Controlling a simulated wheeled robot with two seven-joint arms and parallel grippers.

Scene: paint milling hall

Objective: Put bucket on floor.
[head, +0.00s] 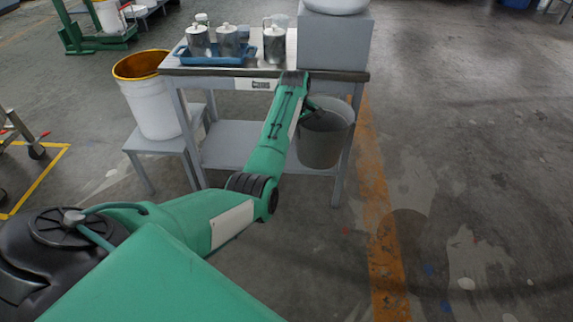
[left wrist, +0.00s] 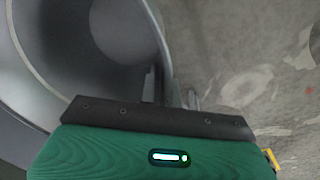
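A grey bucket (head: 322,148) stands upright at the right end of the table's lower shelf (head: 228,150), under the table top. Its base seems to rest on the shelf. My left gripper (head: 311,109) is at the bucket's rim, on its left side in the head view, partly hidden by my arm and the table edge. In the left wrist view the bucket's inside (left wrist: 75,55) fills the left, and its wall runs down to the left gripper (left wrist: 174,98). Whether the fingers are closed on the wall is unclear. My right gripper is out of view.
A metal table (head: 222,71) holds a blue tray (head: 214,59) with metal cans, and a grey box (head: 333,42). A white bucket with yellow inside (head: 155,105) stands on a stool (head: 160,143). Open floor (head: 470,180) lies right, crossed by an orange line (head: 379,220).

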